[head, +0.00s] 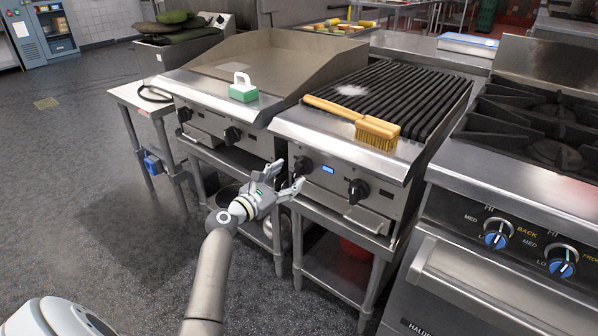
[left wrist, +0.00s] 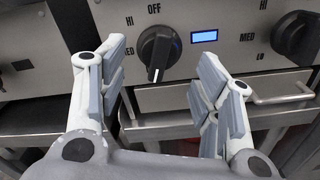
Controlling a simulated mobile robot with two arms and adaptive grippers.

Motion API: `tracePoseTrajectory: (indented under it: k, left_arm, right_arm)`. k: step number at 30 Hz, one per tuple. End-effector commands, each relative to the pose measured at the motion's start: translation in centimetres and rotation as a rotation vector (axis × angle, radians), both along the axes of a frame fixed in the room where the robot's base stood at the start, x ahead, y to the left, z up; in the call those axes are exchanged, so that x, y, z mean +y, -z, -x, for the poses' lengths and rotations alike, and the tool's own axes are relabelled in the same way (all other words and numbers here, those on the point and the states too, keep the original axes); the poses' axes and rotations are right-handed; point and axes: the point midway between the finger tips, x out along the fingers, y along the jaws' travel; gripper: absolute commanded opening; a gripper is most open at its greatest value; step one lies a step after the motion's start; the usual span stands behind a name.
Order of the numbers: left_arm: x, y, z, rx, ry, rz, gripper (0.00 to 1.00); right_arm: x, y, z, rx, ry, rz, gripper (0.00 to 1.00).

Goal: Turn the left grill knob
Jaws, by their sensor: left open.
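The left grill knob (head: 303,166) is black and sits on the front panel of the grill (head: 283,126), left of a small lit blue display (head: 328,169). In the left wrist view the knob (left wrist: 158,52) is upper middle, with its pointer down and the OFF mark above it. My left gripper (head: 281,178) is open and empty, just in front of the panel. In the left wrist view its fingers (left wrist: 162,85) stand apart on both sides below the knob, with no contact visible. My right gripper is not in view.
A second black knob (head: 358,191) is on the right of the grill panel. A wooden brush (head: 362,120) lies on the grill. A flat griddle (head: 236,62) with a green sponge (head: 243,91) is to the left, and a range (head: 505,240) with blue-marked knobs to the right.

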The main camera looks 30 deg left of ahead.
Motion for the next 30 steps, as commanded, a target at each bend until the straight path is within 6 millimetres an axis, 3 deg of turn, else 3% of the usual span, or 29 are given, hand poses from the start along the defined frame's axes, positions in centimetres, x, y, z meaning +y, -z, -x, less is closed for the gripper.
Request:
tracePoseTrajectory:
  k: [3,10,23,30]
  left_arm:
    - [-0.1,0.1,-2.2,-0.002,0.0,0.001,0.59]
    - [-0.4,0.1,-5.0,0.0,0.0,-0.001,0.59]
    - [-0.5,0.1,-5.8,0.001,0.0,-0.002,0.59]
    - [-0.5,0.1,-5.8,0.002,-0.001,-0.002,0.31]
  right_arm:
    - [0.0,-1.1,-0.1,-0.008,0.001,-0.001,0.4]
    - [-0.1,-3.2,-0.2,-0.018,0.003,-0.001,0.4]
    - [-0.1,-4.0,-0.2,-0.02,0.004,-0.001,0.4]
    - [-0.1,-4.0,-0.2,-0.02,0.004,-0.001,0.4]
